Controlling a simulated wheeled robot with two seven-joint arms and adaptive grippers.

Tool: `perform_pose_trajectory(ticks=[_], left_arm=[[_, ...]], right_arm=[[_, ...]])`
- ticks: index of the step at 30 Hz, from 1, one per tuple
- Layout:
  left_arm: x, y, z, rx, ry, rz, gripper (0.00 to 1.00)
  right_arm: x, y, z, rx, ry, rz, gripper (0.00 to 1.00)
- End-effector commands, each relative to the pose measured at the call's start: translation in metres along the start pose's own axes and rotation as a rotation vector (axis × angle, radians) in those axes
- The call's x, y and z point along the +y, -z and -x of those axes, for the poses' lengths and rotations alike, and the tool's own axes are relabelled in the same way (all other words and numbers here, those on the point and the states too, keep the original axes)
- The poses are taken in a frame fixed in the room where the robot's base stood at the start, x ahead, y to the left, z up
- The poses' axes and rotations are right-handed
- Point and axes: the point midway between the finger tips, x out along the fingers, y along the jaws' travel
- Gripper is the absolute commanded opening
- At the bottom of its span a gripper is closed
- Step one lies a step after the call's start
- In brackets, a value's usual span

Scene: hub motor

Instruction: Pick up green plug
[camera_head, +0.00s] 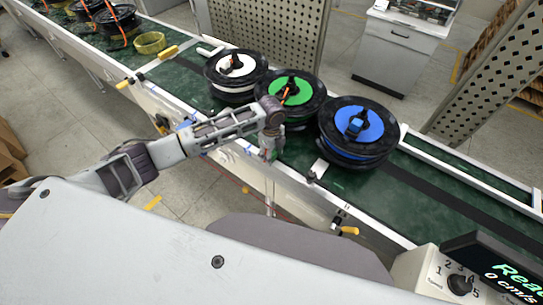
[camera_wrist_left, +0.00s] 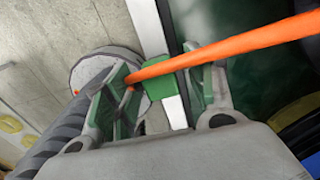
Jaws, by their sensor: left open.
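The green plug (camera_wrist_left: 158,86) shows in the left wrist view between the two fingers of my left gripper (camera_wrist_left: 160,92), over the conveyor's white edge rail. An orange cable (camera_wrist_left: 230,47) crosses just above it, running from the left finger to the upper right. The gripper is open, with a gap on the right side of the plug; contact with the left finger is unclear. In the head view my left gripper (camera_head: 268,152) points down at the near edge of the conveyor, beside the green-centred spool (camera_head: 310,92). The plug is not clear there. My right gripper is out of view.
A white-centred spool (camera_head: 233,68) and a blue-centred spool (camera_head: 373,128) stand on either side of the green one on the conveyor (camera_head: 190,84). A yellow ring (camera_head: 150,43) lies farther left. A control box (camera_head: 455,278) with a dial is at lower right.

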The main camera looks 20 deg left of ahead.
Motion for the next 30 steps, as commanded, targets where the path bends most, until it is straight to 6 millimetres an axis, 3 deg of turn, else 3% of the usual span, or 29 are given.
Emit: perform_pose_trajectory(ticks=[4,15,25,30], left_arm=[[0.000,0.000,0.000,0.000,0.000,0.000,0.53],[0.000,0.000,0.000,0.000,0.000,0.000,0.06],[0.000,0.000,0.003,0.000,0.001,0.000,0.06],[-0.001,0.000,0.014,0.001,0.003,-0.001,0.06]], right_arm=[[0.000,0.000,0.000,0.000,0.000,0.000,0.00],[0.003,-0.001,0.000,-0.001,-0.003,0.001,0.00],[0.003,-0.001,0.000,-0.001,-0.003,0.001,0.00],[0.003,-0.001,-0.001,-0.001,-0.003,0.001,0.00]])
